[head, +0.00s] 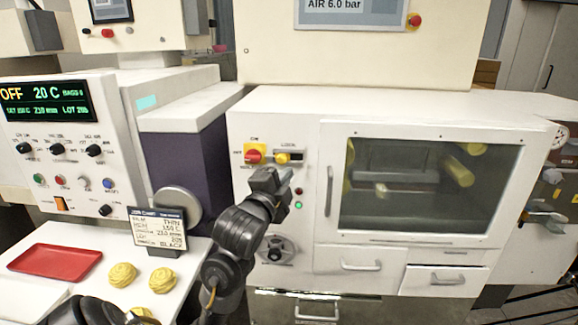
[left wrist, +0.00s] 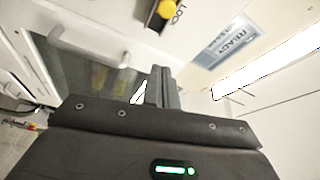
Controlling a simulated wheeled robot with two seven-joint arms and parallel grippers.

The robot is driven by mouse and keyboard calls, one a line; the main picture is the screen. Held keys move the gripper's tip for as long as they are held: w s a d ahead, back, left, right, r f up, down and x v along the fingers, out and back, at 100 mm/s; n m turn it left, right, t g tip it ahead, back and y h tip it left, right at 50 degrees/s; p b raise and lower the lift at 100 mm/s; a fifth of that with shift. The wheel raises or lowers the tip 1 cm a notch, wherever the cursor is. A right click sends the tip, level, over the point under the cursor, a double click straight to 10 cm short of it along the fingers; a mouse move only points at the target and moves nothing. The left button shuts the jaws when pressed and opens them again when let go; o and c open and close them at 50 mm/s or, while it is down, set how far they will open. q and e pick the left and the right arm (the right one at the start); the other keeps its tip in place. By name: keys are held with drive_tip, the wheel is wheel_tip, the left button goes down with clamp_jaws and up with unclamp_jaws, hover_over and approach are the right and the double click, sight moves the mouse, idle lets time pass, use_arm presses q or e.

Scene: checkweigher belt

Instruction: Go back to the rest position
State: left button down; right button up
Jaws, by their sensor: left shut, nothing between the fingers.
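My left gripper (head: 284,177) is shut and empty. In the head view it is raised in front of the white machine's cabinet (head: 258,119), just below the yellow lock switch (head: 289,158) and near the red-and-yellow knob (head: 254,154). I cannot tell whether it touches the panel. In the left wrist view the closed fingers (left wrist: 162,84) point toward the cabinet, with a yellow switch (left wrist: 166,9) above them. My right gripper is not in view.
A red tray (head: 56,262), several yellow pasta nests (head: 162,280) and a black job card (head: 158,230) are on the white surface at the left. A windowed door (head: 331,205) and drawers (head: 361,266) stand right of my arm. The control panel (head: 60,140) is at far left.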

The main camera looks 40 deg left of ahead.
use_arm(q)
drive_tip(key=shift+f, duration=0.1)
idle(0.6)
